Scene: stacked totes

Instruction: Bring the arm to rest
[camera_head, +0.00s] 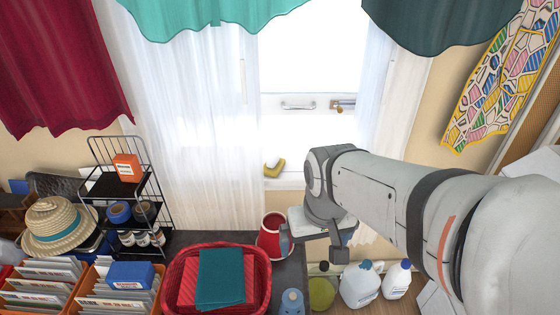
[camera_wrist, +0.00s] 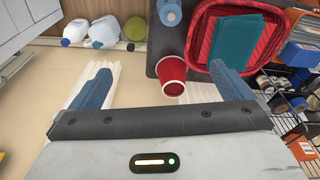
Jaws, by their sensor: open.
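My gripper (camera_head: 312,238) hangs at the end of my arm, which reaches in from the right in the head view. In the wrist view its two blue fingers (camera_wrist: 160,68) are spread wide apart with nothing held between them. A red cup-like container (camera_head: 272,238) is close to the gripper, beside its left finger in the head view. The same red container (camera_wrist: 172,72) shows beyond the fingers in the wrist view. Whether a finger touches it cannot be told. My gripper hides part of the surface behind it.
A red basket (camera_head: 263,286) with teal and red cloths stands left of the gripper. Bottles, including a white jug (camera_head: 360,284), stand below my arm. A black wire rack (camera_head: 150,190) and orange file crates (camera_head: 70,297) are at left. A curtained window is behind; a yellow object (camera_head: 275,168) lies on its sill.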

